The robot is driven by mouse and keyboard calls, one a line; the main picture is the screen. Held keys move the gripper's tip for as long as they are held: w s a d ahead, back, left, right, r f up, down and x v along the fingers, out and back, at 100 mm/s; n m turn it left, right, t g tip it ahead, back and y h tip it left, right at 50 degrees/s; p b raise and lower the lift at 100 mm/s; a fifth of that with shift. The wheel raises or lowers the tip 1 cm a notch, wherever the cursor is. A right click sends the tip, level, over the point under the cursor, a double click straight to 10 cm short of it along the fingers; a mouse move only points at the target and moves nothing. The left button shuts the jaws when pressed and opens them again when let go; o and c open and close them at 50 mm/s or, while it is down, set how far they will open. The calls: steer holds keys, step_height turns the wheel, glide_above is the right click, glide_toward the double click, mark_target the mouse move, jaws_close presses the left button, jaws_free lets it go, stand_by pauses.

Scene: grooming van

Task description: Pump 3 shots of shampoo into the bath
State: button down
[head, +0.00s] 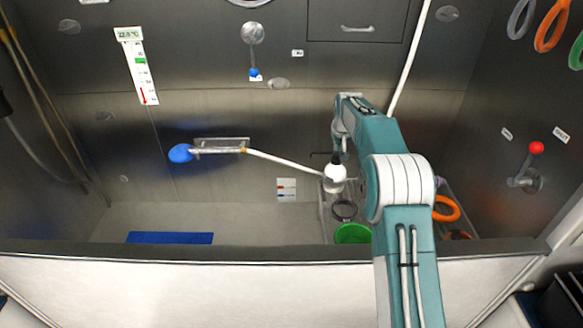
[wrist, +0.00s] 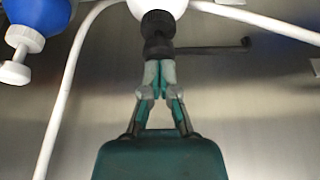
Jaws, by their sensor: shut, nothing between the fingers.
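The bath (head: 250,222) is a grey metal tub with a pale front wall. My gripper (wrist: 158,68) is shut and empty; its fingertips meet just below a black, stepped knob or pump head (wrist: 158,35) joined to a white round body. I cannot tell whether they touch it. In the head view, my arm reaches over the tub and a white round thing (head: 335,173) shows at its end, above a wire rack. My fingers are mostly hidden there by size and overlap. No shampoo label is readable, so I cannot tell which item is the shampoo.
A blue-headed thing (head: 180,153) sits by a wall shelf with a white hose. The rack holds a green bowl-like thing (head: 352,233) and an orange ring (head: 446,208). A red-knobbed lever (head: 536,148) is on the right wall. A blue mat (head: 170,238) lies left; the tub's middle is clear.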

steer(key=shift+r, duration=1.7)
steer(key=shift+f, duration=0.2)
steer(key=shift+f, duration=1.7)
steer(key=shift+r, duration=1.9)
steer(key=shift+r, duration=3)
